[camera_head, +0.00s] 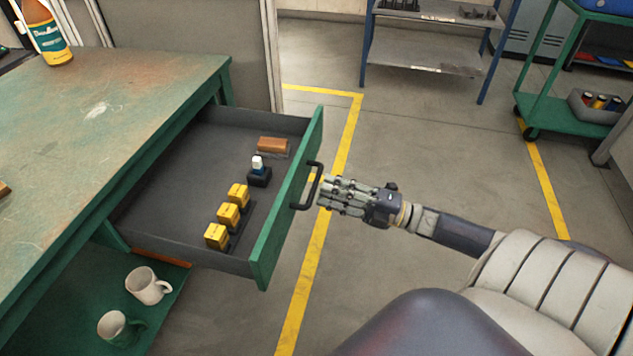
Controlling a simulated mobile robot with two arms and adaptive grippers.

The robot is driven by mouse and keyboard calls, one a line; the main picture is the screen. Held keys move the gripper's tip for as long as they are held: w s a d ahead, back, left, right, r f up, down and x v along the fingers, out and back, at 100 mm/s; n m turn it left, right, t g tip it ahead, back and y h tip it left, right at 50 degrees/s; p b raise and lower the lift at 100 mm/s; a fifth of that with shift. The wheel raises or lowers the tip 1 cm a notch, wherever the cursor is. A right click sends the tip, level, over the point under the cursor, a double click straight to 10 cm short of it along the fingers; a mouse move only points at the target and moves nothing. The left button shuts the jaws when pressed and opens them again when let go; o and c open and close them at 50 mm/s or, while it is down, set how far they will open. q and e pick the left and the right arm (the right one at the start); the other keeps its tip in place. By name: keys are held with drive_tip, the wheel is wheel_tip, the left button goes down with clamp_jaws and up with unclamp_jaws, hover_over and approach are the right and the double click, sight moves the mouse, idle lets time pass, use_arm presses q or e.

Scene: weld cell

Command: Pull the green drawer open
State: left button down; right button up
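The green drawer (290,206) stands pulled well out of the green workbench (150,95), and its grey inside shows. Its dark bar handle (314,186) is on the green front. My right gripper (322,194) comes in from the right, with its fingertips right beside the handle. Its fingers look spread, with nothing seen between them. Whether a fingertip touches the handle I cannot tell. In the drawer are several yellow blocks (228,215) in a row, a small white-topped item (258,168) on a dark base and a brown block (272,146). My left gripper is not in view.
An orange-and-green bottle (47,38) stands on the bench. A blue-framed shelf (425,52) and a green cart (540,107) stand behind. The floor right of the drawer is clear.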

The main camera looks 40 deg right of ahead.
drive_tip(key=v, duration=0.7)
drive_tip(key=shift+s, duration=0.1)
